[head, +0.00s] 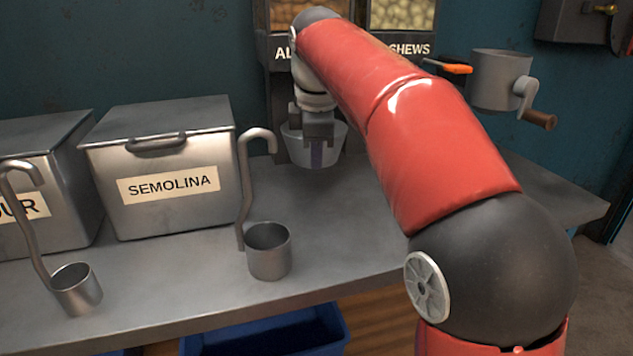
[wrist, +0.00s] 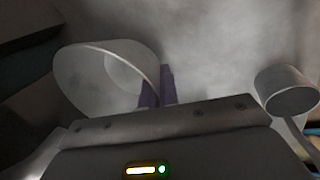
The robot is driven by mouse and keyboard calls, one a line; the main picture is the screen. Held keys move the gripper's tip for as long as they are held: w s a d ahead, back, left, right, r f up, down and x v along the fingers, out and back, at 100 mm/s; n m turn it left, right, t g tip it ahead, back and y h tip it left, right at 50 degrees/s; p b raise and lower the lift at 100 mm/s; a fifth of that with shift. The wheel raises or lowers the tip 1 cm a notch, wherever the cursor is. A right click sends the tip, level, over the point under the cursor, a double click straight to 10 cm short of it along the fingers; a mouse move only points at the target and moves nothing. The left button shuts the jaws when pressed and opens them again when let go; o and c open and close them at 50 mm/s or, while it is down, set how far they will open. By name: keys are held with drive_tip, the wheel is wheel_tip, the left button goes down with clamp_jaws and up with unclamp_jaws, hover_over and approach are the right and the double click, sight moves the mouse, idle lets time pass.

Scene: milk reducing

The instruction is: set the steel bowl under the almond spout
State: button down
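The steel bowl (head: 297,148) is below the dispenser labelled "AL…", the almond one (head: 279,52), near the back of the counter. My gripper (head: 318,152) points down at the bowl's near side, its purple fingers at the wall. In the wrist view the bowl (wrist: 80,80) opens at the left, and the purple fingers (wrist: 160,88) straddle its rim, shut on it. My arm hides most of the dispenser's front and its spout. I cannot tell whether the bowl touches the counter.
A cashew dispenser (head: 403,16) adjoins at right, then a hand-cranked grinder (head: 500,80). The counter (head: 335,235) before the bowl is clear.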

sight(316, 200)
drive_tip(key=f, duration=0.1)
drive_tip(key=f+b, duration=0.1)
drive_tip(key=f, duration=0.1)
drive_tip(key=shift+s+f, duration=0.2)
drive_tip(key=shift+f, duration=0.05)
drive_tip(key=shift+s+b+x, duration=0.2)
drive_tip(key=shift+b+x, duration=0.45)
drive_tip(key=shift+x, duration=0.95)
drive_tip(key=shift+f, duration=0.15)
drive_tip(key=c, duration=1.7)
unclamp_jaws()
drive_tip(key=p+v, duration=0.3)
drive_tip(key=v, duration=0.9)
drive_tip(key=shift+p, duration=0.4)
